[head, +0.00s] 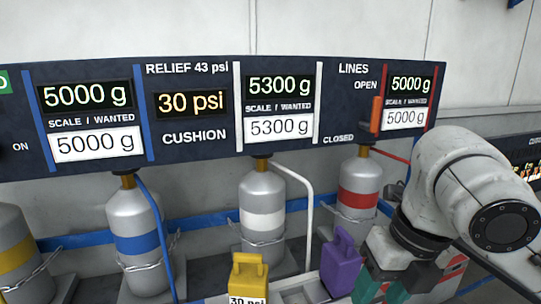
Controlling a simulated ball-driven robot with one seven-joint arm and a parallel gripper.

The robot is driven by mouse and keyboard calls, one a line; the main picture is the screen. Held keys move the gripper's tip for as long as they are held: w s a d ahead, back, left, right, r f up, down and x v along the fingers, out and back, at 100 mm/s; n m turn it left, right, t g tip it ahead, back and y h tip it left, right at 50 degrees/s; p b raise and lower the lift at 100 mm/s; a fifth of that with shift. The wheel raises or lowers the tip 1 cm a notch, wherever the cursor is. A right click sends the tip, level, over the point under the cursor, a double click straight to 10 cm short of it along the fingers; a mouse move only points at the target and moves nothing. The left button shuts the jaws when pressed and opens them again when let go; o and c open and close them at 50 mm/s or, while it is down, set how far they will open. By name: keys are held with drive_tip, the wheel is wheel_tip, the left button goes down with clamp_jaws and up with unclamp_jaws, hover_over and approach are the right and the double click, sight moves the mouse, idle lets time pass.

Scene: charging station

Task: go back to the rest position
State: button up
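My arm (455,195) reaches in from the right edge, bent, in front of the right end of the panel. Its dark wrist end (418,236) points down over grey, green and red parts at the lower right. I cannot make out the fingertips or whether anything is between them.
The dark panel (210,145) shows 5000 g, 30 psi, 5300 g and 5000 g. Below stand cylinders with blue (138,243), white (262,219) and red (357,199) bands. A yellow block (248,280) and a purple block (341,264) with handles sit in front. An orange lever (376,114) points up towards OPEN.

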drive_tip(key=w+a+f+m+t+y, duration=0.25)
drive_tip(key=a+m+y, duration=0.3)
drive_tip(key=m, duration=0.35)
drive_tip(key=s+d+f+m+h, duration=0.15)
drive_tip(key=s+f+m, duration=0.25)
drive_tip(key=f+m, duration=0.55)
drive_tip(key=s+d+f+m+h, duration=0.1)
drive_tip(key=s+d+f+m, duration=0.2)
drive_tip(key=f+m, duration=0.7)
drive_tip(key=s+d+f+m+g+h, duration=0.1)
drive_tip(key=s+d+f+m, duration=0.3)
drive_tip(key=s, duration=0.6)
drive_tip(key=s+d+f+m+g+h, duration=0.1)
drive_tip(key=s+d+f+m+h, duration=0.3)
drive_tip(key=s+d+f, duration=0.4)
drive_tip(key=shift+s+d+f+m+g, duration=0.35)
drive_tip(key=shift+s+f+m, duration=0.3)
drive_tip(key=shift+s, duration=0.55)
drive_tip(key=shift+r, duration=0.1)
drive_tip(key=shift+c, duration=0.3)
